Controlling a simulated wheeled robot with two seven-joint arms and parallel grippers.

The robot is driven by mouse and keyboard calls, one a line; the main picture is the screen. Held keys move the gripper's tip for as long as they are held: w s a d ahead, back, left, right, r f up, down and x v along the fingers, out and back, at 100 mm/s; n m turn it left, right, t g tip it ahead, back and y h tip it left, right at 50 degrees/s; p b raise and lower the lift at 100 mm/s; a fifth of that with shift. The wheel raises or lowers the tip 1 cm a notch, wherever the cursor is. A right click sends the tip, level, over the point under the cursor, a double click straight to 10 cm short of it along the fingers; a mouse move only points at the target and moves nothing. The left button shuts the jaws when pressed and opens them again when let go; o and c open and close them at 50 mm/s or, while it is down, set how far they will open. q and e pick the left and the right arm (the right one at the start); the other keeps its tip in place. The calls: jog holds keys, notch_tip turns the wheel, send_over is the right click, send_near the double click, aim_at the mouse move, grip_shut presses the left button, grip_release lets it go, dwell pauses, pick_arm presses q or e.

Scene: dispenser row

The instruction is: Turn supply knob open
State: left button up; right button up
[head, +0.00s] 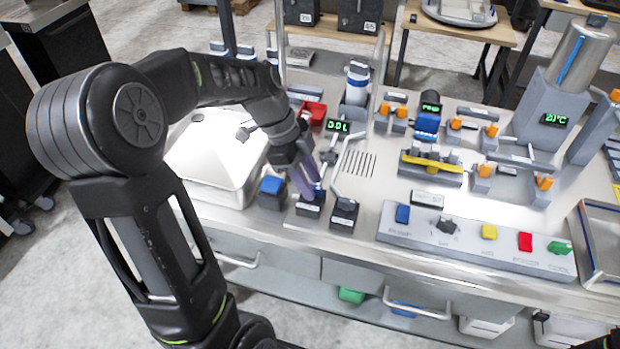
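My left gripper (306,184) reaches down over a row of small dark control blocks at the front left of the steel counter. Its fingertips are at the middle block (309,209), which carries a label too small to read. The fingers hide most of the top of this block, so I cannot tell which part is the supply knob, how it is turned, or whether the fingers touch or grip it. A block with a blue top (271,192) stands to the left, and a block with a dark top (343,213) to the right. My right gripper is not in view.
A panel with coloured buttons (480,248) runs along the front right. Valves with orange handles (484,171) stand farther back.

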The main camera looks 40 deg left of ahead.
pick_arm(q)
jog(key=shift+f, duration=0.2)
grip_shut()
dwell(0.3)
